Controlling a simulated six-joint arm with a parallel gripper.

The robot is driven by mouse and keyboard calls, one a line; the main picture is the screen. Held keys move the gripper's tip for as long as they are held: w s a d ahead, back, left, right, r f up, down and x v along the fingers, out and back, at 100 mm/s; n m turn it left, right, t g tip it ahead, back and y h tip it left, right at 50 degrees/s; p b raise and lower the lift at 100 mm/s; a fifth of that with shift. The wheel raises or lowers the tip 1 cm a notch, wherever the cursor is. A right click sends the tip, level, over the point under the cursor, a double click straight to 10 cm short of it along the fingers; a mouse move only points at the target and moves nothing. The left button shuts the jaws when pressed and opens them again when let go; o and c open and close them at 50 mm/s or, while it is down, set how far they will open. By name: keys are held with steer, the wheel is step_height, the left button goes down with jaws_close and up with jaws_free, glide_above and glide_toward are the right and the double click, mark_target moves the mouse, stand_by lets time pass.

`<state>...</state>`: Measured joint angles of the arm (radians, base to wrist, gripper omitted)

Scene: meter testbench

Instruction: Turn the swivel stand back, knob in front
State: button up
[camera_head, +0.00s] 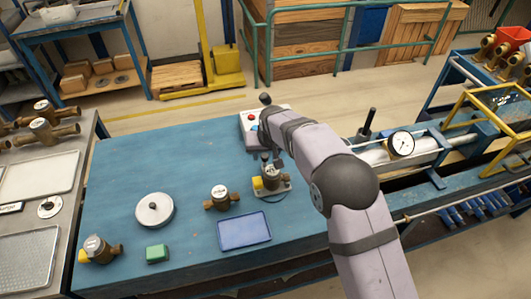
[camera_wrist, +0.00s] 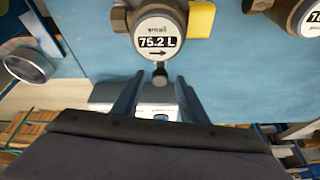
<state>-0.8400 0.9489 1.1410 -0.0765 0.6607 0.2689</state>
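The swivel stand (camera_head: 285,187) is a grey plate on the blue table. It carries a brass meter (camera_head: 271,180) with a yellow cap on its left in the head view. In the wrist view the meter's dial (camera_wrist: 160,30) reads 75.2 L above an arrow, with the yellow cap (camera_wrist: 201,18) at right. A small dark knob (camera_wrist: 160,73) shows below the dial, on the stand's far side as seen from the head camera. My gripper (camera_wrist: 157,80) is open, its two fingers apart on either side of the knob. In the head view, my arm and gripper hide the knob.
A grey box with a red button (camera_head: 251,118) stands behind the stand. A brass meter (camera_head: 220,198), a blue tray (camera_head: 244,231), a round silver disc (camera_head: 154,210) and a green block (camera_head: 157,253) lie nearby. A test rig with a gauge (camera_head: 401,143) is at right.

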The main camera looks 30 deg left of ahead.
jaws_close()
